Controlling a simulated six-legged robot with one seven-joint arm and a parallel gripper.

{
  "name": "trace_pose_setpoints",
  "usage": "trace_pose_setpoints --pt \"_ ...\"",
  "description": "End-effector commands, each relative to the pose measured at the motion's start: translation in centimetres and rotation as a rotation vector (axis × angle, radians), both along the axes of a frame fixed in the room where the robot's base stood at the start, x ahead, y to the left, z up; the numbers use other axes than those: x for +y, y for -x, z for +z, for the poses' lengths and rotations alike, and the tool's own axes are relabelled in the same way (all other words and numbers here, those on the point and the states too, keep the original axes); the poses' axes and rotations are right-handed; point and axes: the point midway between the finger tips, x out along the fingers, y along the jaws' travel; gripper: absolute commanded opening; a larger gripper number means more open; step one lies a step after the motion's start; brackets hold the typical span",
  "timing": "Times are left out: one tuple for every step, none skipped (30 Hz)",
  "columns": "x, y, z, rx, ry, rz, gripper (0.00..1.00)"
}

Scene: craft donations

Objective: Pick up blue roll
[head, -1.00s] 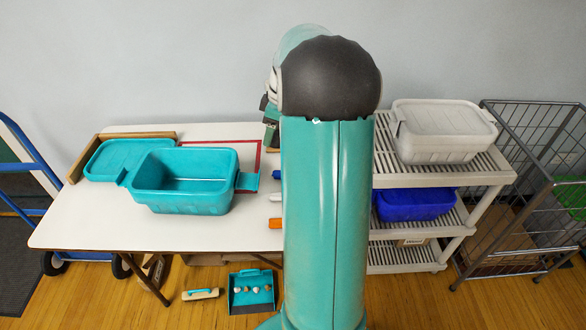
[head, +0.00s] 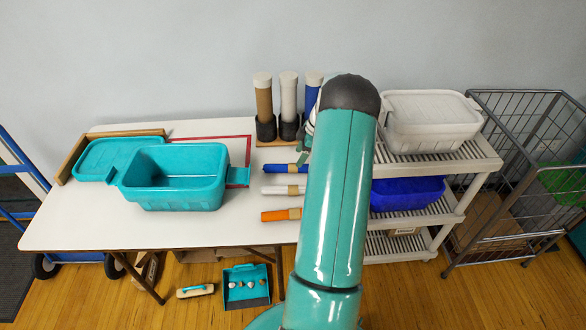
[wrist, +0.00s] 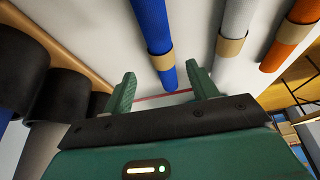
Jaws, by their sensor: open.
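The blue roll (head: 280,169) lies on the white table, its right end hidden by my arm in the head view. In the wrist view the blue roll (wrist: 152,28) has a tan band near its end, and that end shows between my two fingers. My gripper (wrist: 161,72) is open with nothing held. It shows only partly behind my arm in the head view. I cannot tell how high it is above the roll. Another blue roll (head: 313,90) stands upright in a black holder at the back.
A white roll (head: 280,190) and an orange roll (head: 276,215) lie in front of the blue one. Upright brown (head: 264,98) and white (head: 289,95) rolls stand behind. A teal bin (head: 178,192) is at left. A shelf rack (head: 482,160) stands at right.

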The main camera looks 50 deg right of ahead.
Motion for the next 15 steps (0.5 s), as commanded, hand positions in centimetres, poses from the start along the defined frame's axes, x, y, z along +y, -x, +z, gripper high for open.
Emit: trace_pose_setpoints --pt "0.1 -0.1 -0.3 0.001 -0.001 0.0 0.58" --pt "0.1 -0.1 -0.4 0.001 -0.001 0.0 0.58" --pt "0.2 -0.2 -0.6 0.001 -0.001 0.0 0.58" --pt "0.3 -0.2 -0.8 0.001 -0.001 0.0 0.58" --pt "0.3 -0.2 -1.0 0.001 -0.001 0.0 0.58" --pt "0.5 -0.3 -1.4 0.001 0.0 0.0 0.58" --pt "0.6 -0.4 -1.8 0.002 -0.001 0.001 0.58" --pt "0.8 -0.5 -2.3 0.002 -0.002 0.001 0.58" --pt "1.0 -0.6 -2.9 0.002 -0.003 0.002 0.58" --pt "1.2 -0.7 -3.3 0.003 -0.002 0.002 0.58" --pt "1.3 -0.8 -3.8 0.001 -0.002 0.002 0.58" --pt "1.4 -1.1 -4.3 0.002 -0.002 0.001 0.58" --pt "1.5 -1.2 -4.7 0.002 -0.002 0.001 0.58" --pt "1.5 -1.2 -4.9 0.002 -0.001 0.001 0.58" --pt "1.5 -1.3 -5.2 0.002 0.0 -0.001 0.58"
